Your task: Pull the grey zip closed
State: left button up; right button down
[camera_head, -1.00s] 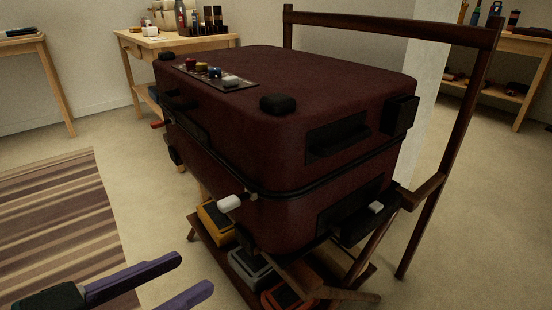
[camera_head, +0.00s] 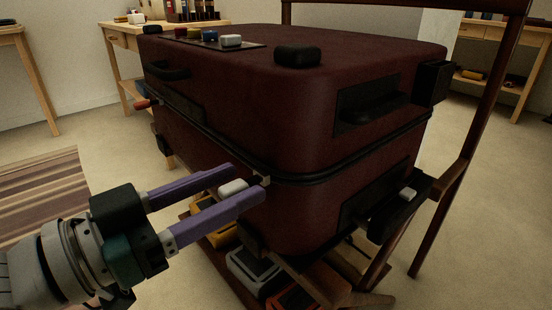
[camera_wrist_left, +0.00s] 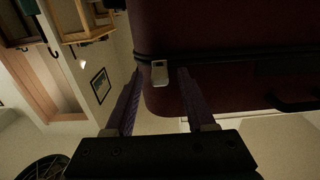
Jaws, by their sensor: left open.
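The dark red suitcase (camera_head: 290,110) stands on a wooden rack, with a dark zip track (camera_head: 330,172) running round its side. The light grey zip pull (camera_head: 232,188) sticks out from the track near the front corner. My left gripper (camera_head: 247,183) is open, with its two purple fingers on either side of the pull. In the left wrist view the pull (camera_wrist_left: 160,72) shows between the spread fingertips (camera_wrist_left: 160,82), with gaps on both sides. The fingertips are close to the suitcase side; whether they touch it I cannot tell. My right gripper is out of view.
A red pull (camera_head: 142,104) sticks out at the suitcase's far left side. A black bracket (camera_head: 400,212) with a pale piece juts out at right. Several boxes (camera_head: 250,268) lie on the rack below. Tall wooden posts (camera_head: 490,110) stand at right. Floor at left is open.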

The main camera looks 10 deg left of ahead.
pick_arm(q)
jog(key=shift+w+d, duration=0.25)
grip_shut()
dwell(0.3)
dwell(0.9)
